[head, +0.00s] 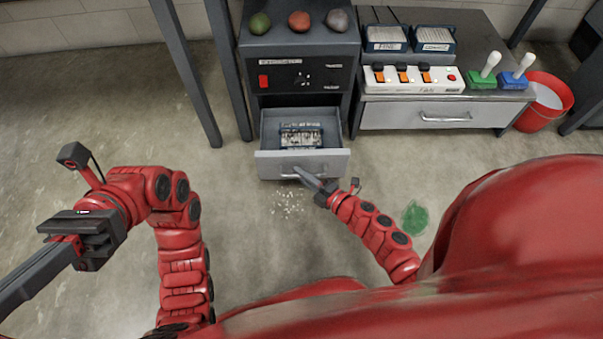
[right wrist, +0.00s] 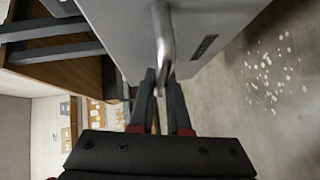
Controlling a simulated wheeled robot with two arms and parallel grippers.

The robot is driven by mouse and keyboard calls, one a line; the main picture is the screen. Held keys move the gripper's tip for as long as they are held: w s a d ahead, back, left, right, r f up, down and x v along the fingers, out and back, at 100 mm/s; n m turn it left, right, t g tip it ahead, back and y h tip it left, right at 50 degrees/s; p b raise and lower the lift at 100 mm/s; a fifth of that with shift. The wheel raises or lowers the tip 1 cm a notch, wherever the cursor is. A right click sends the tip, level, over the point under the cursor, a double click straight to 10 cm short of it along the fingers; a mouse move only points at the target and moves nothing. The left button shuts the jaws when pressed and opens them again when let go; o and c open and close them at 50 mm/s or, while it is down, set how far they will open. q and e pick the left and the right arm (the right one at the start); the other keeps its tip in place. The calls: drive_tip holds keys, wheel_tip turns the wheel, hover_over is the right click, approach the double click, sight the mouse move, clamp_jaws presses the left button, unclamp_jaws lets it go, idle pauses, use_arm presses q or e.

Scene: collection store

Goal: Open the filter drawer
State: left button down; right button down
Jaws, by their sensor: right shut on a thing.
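The filter drawer (head: 269,166) is a grey drawer in the dark cabinet and stands pulled out in the head view. A blue-framed filter (head: 300,137) with a pale pleated face lies inside it. My right gripper (head: 301,174) is at the drawer's front and shut on the metal handle. In the right wrist view the handle (right wrist: 163,40) runs between the two fingers (right wrist: 162,85), against the grey drawer front (right wrist: 205,30). My left gripper (head: 30,280) is at the far left, away from the drawer; its jaw gap is unclear.
A control panel (head: 300,75) is above the drawer, with three round lumps on top. A bench (head: 380,113) at right bears a switch strip, two filters and two levers. A red bucket (head: 560,90) stands beside it. Pale crumbs (head: 287,205) and a green patch (head: 414,217) mark the floor.

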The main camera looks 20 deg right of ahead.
drive_tip(key=shift+d, duration=0.1)
drive_tip(key=c, duration=0.9)
unclamp_jaws()
use_arm(q)
drive_tip(key=shift+w+d, duration=0.1)
